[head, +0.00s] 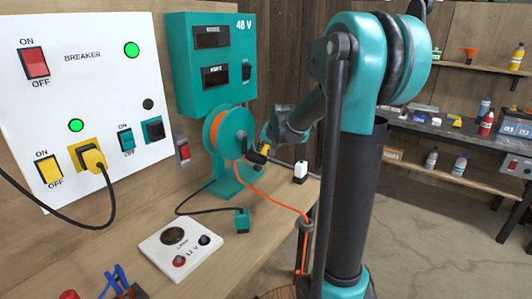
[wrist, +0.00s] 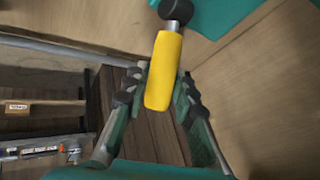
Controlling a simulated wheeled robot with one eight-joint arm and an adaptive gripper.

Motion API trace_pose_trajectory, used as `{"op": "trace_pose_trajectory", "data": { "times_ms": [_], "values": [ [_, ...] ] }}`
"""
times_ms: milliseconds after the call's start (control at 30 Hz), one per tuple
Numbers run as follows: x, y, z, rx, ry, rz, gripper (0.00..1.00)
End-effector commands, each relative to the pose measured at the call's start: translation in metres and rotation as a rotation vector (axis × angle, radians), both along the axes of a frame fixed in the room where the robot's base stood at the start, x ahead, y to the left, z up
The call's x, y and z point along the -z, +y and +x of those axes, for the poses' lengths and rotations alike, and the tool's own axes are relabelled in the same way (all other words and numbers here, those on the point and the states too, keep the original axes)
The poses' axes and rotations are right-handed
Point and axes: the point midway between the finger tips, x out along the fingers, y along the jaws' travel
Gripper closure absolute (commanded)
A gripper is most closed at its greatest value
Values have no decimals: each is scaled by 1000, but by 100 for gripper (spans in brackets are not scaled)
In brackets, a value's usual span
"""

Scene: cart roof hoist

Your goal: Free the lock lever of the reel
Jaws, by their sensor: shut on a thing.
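The teal reel (head: 212,133) stands on the bench with orange cord wound on it. Its lock lever (head: 256,158) is a short yellow handle at the reel's lower right, small in the head view. In the wrist view the yellow lever (wrist: 165,70) points toward me, with a dark round pivot at its top end. My gripper (head: 267,143) is at the lever, right of the reel. In the wrist view my gripper (wrist: 163,86) has one finger on each side of the handle, shut on it. Finger contact is hard to see.
A teal 48 V box (head: 220,85) hangs behind the reel, and a white breaker panel (head: 85,110) is at left. A white lamp plate (head: 180,246) lies on the bench (head: 120,240). Orange cord (head: 278,202) runs from the reel over the bench edge. A white-and-black block (head: 300,172) stands right of the reel.

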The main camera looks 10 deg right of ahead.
Motion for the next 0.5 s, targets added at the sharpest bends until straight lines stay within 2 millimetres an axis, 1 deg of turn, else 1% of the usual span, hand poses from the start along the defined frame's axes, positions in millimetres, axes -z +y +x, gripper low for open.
{"op": "trace_pose_trajectory", "data": {
  "times_ms": [33, 200, 467, 500],
  "values": [
    [-1, 3, -3, -4, -23, -25, 100],
    [-5, 5, -5, -3, -75, -76, 100],
    [-6, 5, -5, -1, -79, -79, 100],
    [-6, 5, -5, -1, -79, -79, 73]
  ]
}}
